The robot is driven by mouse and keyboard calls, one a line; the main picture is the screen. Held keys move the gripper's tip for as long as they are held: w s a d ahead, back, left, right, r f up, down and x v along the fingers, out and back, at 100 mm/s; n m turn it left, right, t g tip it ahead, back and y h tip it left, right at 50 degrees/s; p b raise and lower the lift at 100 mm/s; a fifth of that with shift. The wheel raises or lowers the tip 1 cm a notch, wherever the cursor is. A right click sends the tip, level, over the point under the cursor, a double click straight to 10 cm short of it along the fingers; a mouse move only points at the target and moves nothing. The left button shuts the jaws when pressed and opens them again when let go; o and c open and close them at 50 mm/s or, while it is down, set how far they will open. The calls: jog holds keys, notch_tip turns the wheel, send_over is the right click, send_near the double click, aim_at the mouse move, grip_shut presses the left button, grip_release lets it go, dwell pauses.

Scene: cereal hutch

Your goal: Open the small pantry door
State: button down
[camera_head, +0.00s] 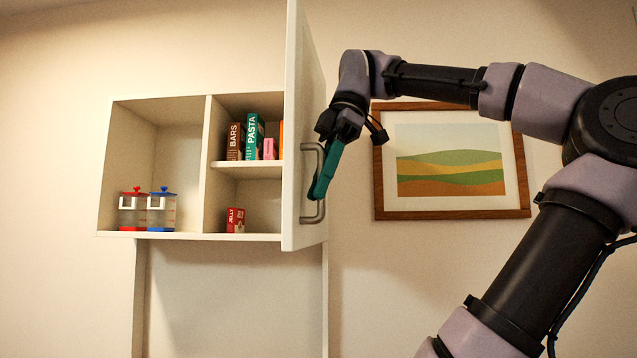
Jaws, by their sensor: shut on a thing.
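The small pantry door (300,110) is a white panel swung outward, seen nearly edge-on, and the shelves behind it are partly visible. A grey metal bar handle (314,218) sits on its right-hand face. My gripper (318,190) has teal fingers and comes from the upper right. Its fingers are shut on the handle, at the lower part of the bar. The fingers hide part of the handle.
The white wall cabinet (206,170) has shelves with a brown BARS box (234,142), a teal PASTA box (251,138), a pink box (269,149) and a red JELLY box (235,220). Red-lidded (132,212) and blue-lidded (162,212) jars stand left. A framed picture (452,208) hangs behind my arm.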

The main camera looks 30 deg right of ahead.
jog(key=c, duration=1.1)
grip_release()
jog(key=shift+c, duration=0.2)
jog(key=v, duration=1)
jog(key=shift+d+r, duration=0.25)
jog(key=shift+r, duration=0.1)
